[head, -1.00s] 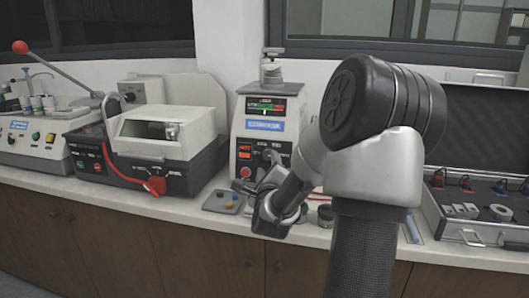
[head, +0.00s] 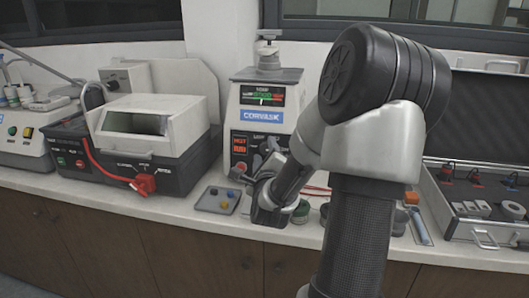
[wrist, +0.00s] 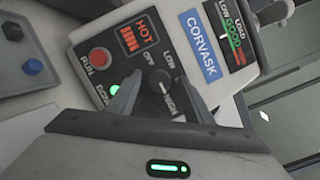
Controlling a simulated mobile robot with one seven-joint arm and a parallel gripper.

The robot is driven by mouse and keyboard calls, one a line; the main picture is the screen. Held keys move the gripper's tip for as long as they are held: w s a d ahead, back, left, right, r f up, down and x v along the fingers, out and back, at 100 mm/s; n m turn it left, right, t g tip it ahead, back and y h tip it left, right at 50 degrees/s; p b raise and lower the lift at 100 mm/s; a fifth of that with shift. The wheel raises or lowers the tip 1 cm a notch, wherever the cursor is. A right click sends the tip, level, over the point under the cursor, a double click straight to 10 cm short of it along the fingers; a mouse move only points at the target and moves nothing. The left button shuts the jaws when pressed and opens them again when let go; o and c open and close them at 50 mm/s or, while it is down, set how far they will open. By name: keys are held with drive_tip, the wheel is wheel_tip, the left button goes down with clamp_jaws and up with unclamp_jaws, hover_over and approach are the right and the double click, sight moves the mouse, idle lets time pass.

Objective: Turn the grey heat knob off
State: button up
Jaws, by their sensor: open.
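The mounting press (head: 262,112) stands upright at the back of the counter, with a blue CORVASK label. Its grey heat knob (wrist: 157,80) shows in the wrist view among the words OFF, LOW and HIGH. A pale mark on the knob appears to point toward HIGH. The HOT display (wrist: 141,33) is lit orange-red. My gripper (wrist: 156,93) is open, with one finger on each side of the knob; I cannot tell whether they touch it. In the head view my gripper (head: 270,163) is at the press's front panel, and my arm hides the knob.
The red RUN button (wrist: 100,58) and a green lit lamp marked DONE (wrist: 114,90) sit close to the knob. A boxy machine with a red lever (head: 145,183) stands left; an open case (head: 475,215) lies right.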

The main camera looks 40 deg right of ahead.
drive_tip(key=c, duration=1.1)
drive_tip(key=shift+o, duration=0.2)
